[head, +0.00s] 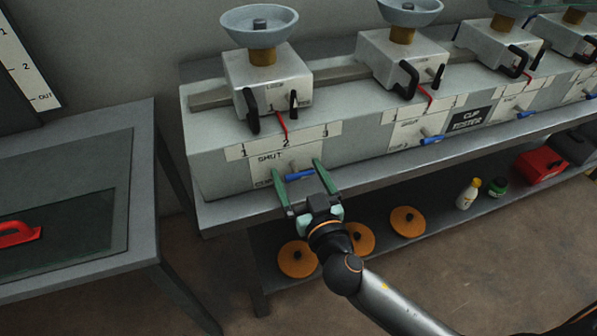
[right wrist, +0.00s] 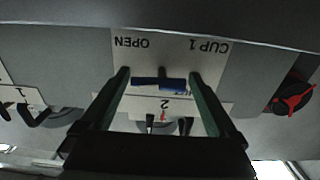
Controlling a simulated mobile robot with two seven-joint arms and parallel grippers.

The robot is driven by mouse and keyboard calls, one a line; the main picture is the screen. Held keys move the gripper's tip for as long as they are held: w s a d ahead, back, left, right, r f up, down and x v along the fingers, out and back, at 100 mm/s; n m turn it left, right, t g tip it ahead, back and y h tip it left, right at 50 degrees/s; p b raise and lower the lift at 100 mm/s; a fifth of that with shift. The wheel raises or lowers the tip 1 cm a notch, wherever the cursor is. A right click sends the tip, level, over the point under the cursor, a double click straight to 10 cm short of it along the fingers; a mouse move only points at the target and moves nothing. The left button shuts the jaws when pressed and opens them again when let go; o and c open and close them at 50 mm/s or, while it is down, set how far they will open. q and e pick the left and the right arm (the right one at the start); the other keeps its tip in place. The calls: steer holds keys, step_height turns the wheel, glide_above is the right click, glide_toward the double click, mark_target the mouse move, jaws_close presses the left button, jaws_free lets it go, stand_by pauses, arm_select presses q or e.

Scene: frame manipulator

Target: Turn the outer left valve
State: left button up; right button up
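The outer left valve has a blue handle (head: 300,175) on the front of the leftmost cup station, below a label reading SHUT. The handle lies roughly level along the panel. My right gripper (head: 297,169) is open, with one green finger on each side of the handle. In the right wrist view the blue handle (right wrist: 158,83) sits between the open fingers (right wrist: 160,74), with a gap at each end. An upside-down panel label there (right wrist: 170,48) reads CUP 1 and OPEN. My left gripper is not in view.
More stations with blue handles (head: 432,140) continue to the right along the bench (head: 350,178). Orange discs (head: 407,221), bottles (head: 468,194) and a red box (head: 540,163) stand on the lower shelf. A grey table (head: 105,245) with a red handle (head: 18,235) is at left.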

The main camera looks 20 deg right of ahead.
steer(key=c, duration=1.1)
